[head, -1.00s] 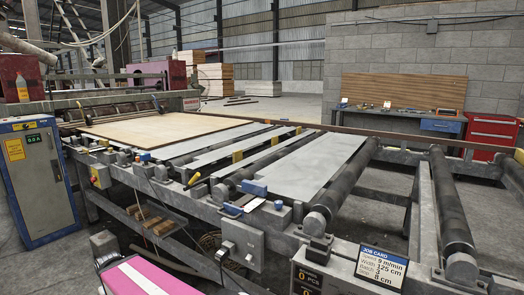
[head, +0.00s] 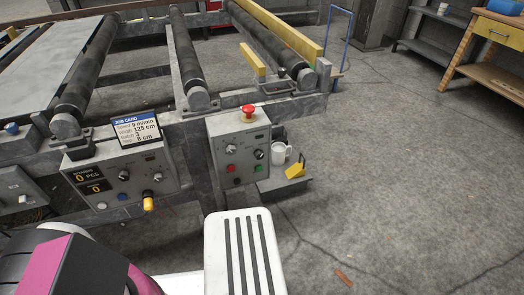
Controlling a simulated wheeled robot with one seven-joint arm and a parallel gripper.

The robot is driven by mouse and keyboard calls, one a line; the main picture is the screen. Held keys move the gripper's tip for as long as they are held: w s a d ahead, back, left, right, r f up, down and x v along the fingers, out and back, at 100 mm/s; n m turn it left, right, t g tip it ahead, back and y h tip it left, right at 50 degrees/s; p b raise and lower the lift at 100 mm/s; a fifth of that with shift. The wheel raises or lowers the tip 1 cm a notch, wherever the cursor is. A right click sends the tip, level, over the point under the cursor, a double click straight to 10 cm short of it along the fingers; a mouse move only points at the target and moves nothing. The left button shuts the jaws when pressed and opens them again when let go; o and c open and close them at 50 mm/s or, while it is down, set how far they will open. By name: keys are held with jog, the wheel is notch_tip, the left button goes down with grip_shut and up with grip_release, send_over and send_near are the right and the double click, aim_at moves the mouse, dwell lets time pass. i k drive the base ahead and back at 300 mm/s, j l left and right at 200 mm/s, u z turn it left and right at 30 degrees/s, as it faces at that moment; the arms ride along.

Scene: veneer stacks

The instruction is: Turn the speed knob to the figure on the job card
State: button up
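The job card (head: 137,131) stands on top of the left control box, with its blue header facing me. Its top line reads speed 9 m/min, and a width of 125 cm is below. The left control box (head: 83,160) has dark displays showing 0, a black knob (head: 124,175), another knob (head: 158,177) and a yellow-ended handle (head: 148,203). The right control box (head: 228,125) has a left knob (head: 231,149), a right knob (head: 258,155) and small coloured buttons. The knob labels are too small to read, so I cannot tell which is the speed knob.
A red mushroom button (head: 248,111) tops the right box. A white mug (head: 280,153) and a yellow object (head: 296,171) are beside it on a low ledge. Rollers (head: 190,60) run behind the boxes. The concrete floor (head: 400,190) to the right is mostly clear.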

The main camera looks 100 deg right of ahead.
aim_at(231, 150)
jog(key=k+z, duration=0.15)
jog(key=k, duration=0.7)
jog(key=k+l+z, duration=0.2)
jog(key=k, duration=0.65)
jog(key=k+l+z, duration=0.15)
jog(key=k+z, duration=0.3)
jog(key=k+l+z, duration=0.2)
jog(key=k+z, duration=0.2)
jog(key=k+l+z, duration=0.25)
jog(key=l+z, duration=0.2)
jog(key=j, duration=0.1)
